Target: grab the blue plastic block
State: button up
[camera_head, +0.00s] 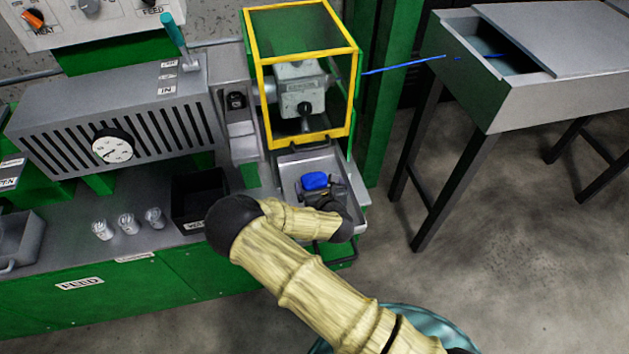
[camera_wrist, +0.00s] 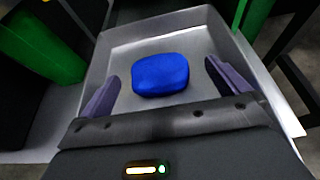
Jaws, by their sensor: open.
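The blue plastic block (camera_head: 315,181) is a rounded blue piece at the metal tray (camera_head: 331,160) below the yellow-framed box. In the wrist view the blue block (camera_wrist: 160,75) shows between and just ahead of the two fingers. My gripper (camera_wrist: 160,86) is open, with its purple-grey fingers apart on the left and right of the block. Neither finger visibly touches it. In the head view my arm partly covers the tray, and my gripper (camera_head: 316,187) is small and partly hidden. The exact height of the fingers over the tray floor cannot be told.
The yellow-framed guard box (camera_head: 301,142) stands right behind the tray. A black bin (camera_head: 198,195) and several clear glass-like pieces (camera_head: 128,223) are to the left.

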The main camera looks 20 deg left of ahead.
aim_at(316, 182)
jog(key=shift+x, duration=1.85)
jog(key=shift+s+a+f, duration=0.1)
jog(key=shift+s+f, duration=0.05)
jog(key=c, duration=1.1)
jog(key=shift+c, duration=0.2)
